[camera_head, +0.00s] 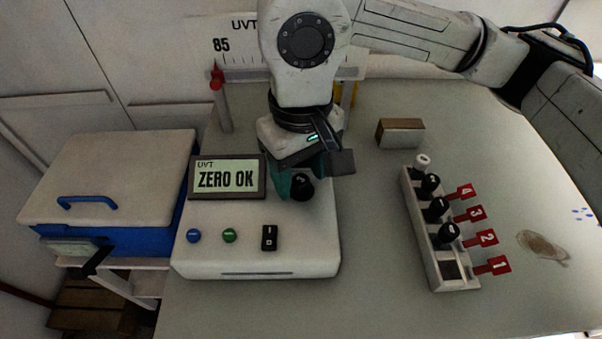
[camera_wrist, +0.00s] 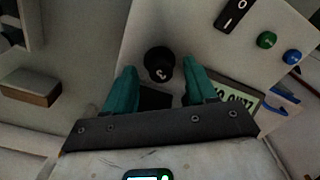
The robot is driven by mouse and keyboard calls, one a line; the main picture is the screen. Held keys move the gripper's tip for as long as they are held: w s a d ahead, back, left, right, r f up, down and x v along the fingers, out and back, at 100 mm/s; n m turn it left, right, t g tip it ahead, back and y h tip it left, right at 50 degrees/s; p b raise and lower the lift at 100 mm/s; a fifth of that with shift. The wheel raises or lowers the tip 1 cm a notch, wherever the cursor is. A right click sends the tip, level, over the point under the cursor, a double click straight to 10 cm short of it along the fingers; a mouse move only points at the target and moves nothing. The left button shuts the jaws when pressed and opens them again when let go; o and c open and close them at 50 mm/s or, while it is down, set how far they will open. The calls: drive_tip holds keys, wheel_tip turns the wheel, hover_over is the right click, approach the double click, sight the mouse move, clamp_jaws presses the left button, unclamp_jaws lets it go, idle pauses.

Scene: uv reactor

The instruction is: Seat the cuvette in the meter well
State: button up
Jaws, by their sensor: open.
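The meter (camera_head: 215,262) is a white box with a display reading "ZERO OK". A black-capped cuvette (camera_head: 302,187) is at the meter's top right; its cap (camera_wrist: 159,63) shows a pale mark in the wrist view. A dark square (camera_wrist: 155,97) lies beside the cap, nearer my wrist; I cannot tell whether it is the well. The cuvette's body is hidden, so its seating cannot be told. My gripper (camera_wrist: 161,82) is open above the meter, its teal fingers either side of the cap in the wrist view, apart from it.
A rack (camera_head: 440,262) on the right holds several capped cuvettes by red numbered flags; its slot by flag 1 looks empty. A brown-and-grey block (camera_head: 400,133) lies behind it. A blue box with a white lid (camera_head: 112,175) stands left. Bench between meter and rack is clear.

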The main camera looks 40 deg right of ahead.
sight(301, 179)
wheel_tip(301, 179, up, 10)
drive_tip(key=shift+f, duration=0.25)
drive_tip(key=shift+s, duration=0.1)
idle(0.5)
